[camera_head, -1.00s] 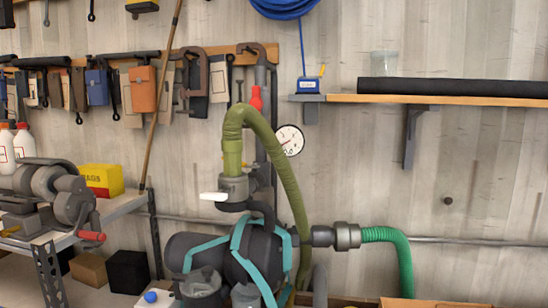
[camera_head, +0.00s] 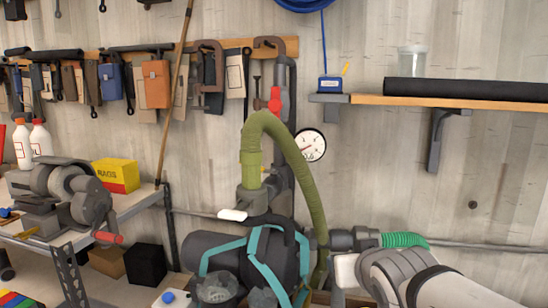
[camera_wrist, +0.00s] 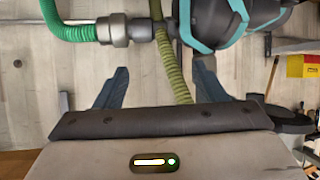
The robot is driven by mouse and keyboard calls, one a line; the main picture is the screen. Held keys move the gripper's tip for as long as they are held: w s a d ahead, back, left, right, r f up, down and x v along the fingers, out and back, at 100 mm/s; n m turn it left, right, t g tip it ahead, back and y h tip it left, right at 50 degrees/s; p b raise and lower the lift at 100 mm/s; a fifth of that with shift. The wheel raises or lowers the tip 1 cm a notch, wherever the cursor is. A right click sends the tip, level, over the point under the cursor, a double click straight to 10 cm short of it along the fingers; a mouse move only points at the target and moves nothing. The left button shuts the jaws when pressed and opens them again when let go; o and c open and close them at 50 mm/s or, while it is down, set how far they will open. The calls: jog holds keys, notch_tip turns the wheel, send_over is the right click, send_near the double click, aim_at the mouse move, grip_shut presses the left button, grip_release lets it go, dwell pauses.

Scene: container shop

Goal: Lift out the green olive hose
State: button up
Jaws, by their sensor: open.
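The olive-green hose (camera_head: 301,166) arches up from a grey valve fitting (camera_head: 252,201) on the pump (camera_head: 250,262) and hangs down on the right, in front of the wall. In the wrist view, which is upside down, the hanging olive hose (camera_wrist: 174,68) passes between the fingers of my gripper (camera_wrist: 163,70). The fingers are open and apart, and I see no contact with the hose. In the head view my arm comes in at the lower right, and its fingers are hidden there.
A brighter green hose (camera_head: 404,240) joins the pump's right side, partly behind my arm. A pressure gauge (camera_head: 311,145) is on the wall behind the arch. A shelf (camera_head: 450,102) is at the upper right. A bench (camera_head: 90,232) with a grey machine (camera_head: 62,194) stands left.

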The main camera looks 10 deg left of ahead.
aim_at(247, 161)
jog(key=a+r+n+y+p, duration=0.1)
jog(key=a+r+y, duration=0.2)
jog(key=a+r, duration=0.2)
jog(key=a+r+n+t+y+p, duration=0.1)
jog(key=a+r+n+y, duration=0.1)
jog(key=a+r, duration=0.3)
jog(key=s+a+r+n+t+y, duration=0.1)
jog(key=a+r+n+y, duration=0.1)
jog(key=a+r+y, duration=0.2)
jog(key=shift+s+a+r+p, duration=0.15)
jog(key=shift+a+r, duration=0.15)
jog(key=shift+r, duration=0.25)
jog(key=shift+w+a+r+p, duration=0.1)
jog(key=shift+a+r, duration=0.2)
jog(key=shift+r, duration=0.2)
jog(key=shift+s+a+r+p, duration=0.15)
jog(key=shift+a+r, duration=0.15)
jog(key=shift+r, duration=0.25)
jog(key=shift+w+a+r, duration=0.1)
jog(key=shift+w+a, duration=0.1)
jog(key=shift+a, duration=0.15)
jog(key=p+x, duration=0.1)
jog(key=x, duration=0.6)
jog(key=shift+a, duration=0.15)
jog(key=c, duration=1.2)
